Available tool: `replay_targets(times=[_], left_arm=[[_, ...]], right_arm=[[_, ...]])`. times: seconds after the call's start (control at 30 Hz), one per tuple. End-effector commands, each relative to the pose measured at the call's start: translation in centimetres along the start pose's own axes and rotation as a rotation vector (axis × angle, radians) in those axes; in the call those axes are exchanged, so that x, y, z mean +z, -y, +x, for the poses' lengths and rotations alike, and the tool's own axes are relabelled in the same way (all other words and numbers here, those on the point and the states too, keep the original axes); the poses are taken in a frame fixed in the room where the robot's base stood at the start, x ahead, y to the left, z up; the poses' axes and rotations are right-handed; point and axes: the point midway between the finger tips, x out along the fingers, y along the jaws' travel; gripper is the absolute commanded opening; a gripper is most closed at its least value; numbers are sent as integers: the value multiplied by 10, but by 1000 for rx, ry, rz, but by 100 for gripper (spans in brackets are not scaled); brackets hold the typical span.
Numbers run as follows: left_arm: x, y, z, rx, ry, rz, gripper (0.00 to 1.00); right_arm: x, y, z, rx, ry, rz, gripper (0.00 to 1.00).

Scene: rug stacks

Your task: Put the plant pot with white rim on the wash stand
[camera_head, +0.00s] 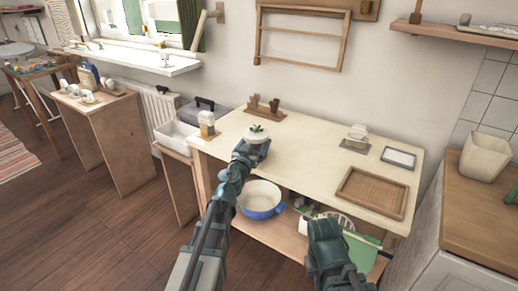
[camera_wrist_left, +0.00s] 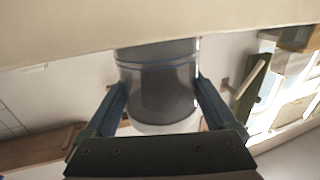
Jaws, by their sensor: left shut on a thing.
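My left gripper (camera_head: 254,148) is shut on the pot, one finger on each side. Whether the pot touches the top cannot be told. My right gripper (camera_head: 324,228) is low in front of the stand, apart from the pot; its jaws cannot be made out.
A glass (camera_head: 207,124) stands at the left end. A blue pot (camera_head: 261,204) is on the shelf below. The top's middle is clear.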

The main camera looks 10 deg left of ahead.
Motion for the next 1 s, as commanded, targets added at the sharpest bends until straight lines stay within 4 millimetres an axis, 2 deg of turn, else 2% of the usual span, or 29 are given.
replay_targets(times=[0.33, 0.37, 0.4, 0.8, 1.0], left_arm=[[3, 0, 0, 0, 0, -1, 2], [3, 0, 0, 0, 0, 0, 92], [2, 0, 0, 0, 0, 0, 99], [-3, 0, 0, 0, 0, 0, 100], [-2, -10, -18, 0, 0, -1, 100]], right_arm=[[0, 0, 3, 0, 0, 0, 0], [0, 0, 3, 0, 0, 0, 0], [0, 0, 2, 0, 0, 0, 0], [0, 0, -3, 0, 0, 0, 0], [0, 0, -1, 0, 0, 0, 0]])
